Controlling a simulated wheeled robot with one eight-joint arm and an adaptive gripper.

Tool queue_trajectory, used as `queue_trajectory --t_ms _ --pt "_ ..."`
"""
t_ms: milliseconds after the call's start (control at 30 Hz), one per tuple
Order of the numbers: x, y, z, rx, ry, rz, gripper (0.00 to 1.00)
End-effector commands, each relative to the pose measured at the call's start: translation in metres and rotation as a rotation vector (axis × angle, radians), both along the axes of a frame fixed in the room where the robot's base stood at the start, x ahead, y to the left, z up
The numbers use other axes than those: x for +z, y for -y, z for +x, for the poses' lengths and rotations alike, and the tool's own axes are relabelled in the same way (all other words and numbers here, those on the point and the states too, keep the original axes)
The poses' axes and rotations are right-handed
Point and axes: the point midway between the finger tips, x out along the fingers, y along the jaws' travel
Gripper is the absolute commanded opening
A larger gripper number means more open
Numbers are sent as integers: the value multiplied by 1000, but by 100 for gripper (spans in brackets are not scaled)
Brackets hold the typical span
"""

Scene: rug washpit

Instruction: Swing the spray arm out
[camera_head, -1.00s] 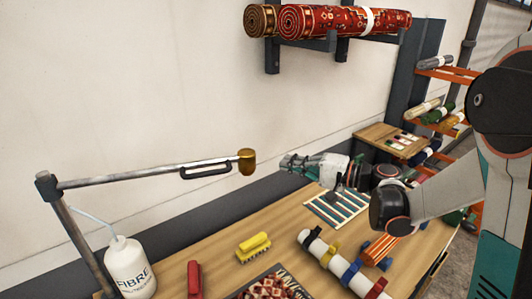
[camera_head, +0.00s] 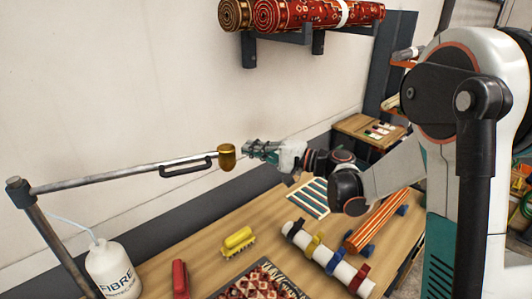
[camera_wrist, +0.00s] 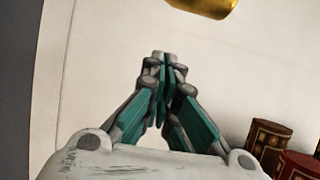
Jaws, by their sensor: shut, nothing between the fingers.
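The spray arm (camera_head: 110,178) is a grey metal bar pivoting on a post (camera_head: 45,235) at the left. It reaches right over the bench and carries a black loop handle (camera_head: 187,167) and a brass nozzle (camera_head: 227,157) at its free end. My gripper (camera_head: 248,149) is just right of the nozzle, with a small gap or near touch that I cannot settle in the head view. In the wrist view the gripper's teal fingers (camera_wrist: 163,62) are closed together and empty, and the brass nozzle (camera_wrist: 203,6) shows at the top edge, apart from the fingertips.
A white bottle (camera_head: 113,270), a yellow brush (camera_head: 238,240), a red tool (camera_head: 180,279), a patterned rug (camera_head: 262,284) and a white roll with coloured straps (camera_head: 327,259) lie or stand on the wooden bench (camera_head: 210,258). Rolled rugs (camera_head: 310,14) rest on a wall rack above.

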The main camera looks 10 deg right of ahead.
Motion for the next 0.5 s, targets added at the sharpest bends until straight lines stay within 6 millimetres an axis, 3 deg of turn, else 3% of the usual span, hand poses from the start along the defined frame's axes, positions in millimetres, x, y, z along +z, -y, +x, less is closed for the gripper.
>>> queue_trajectory --t_ms 167,300,500 --pt "-1 -32 17 3 0 0 0" --pt "0 -33 -6 0 0 0 0" --pt "0 -35 -21 0 0 0 0"
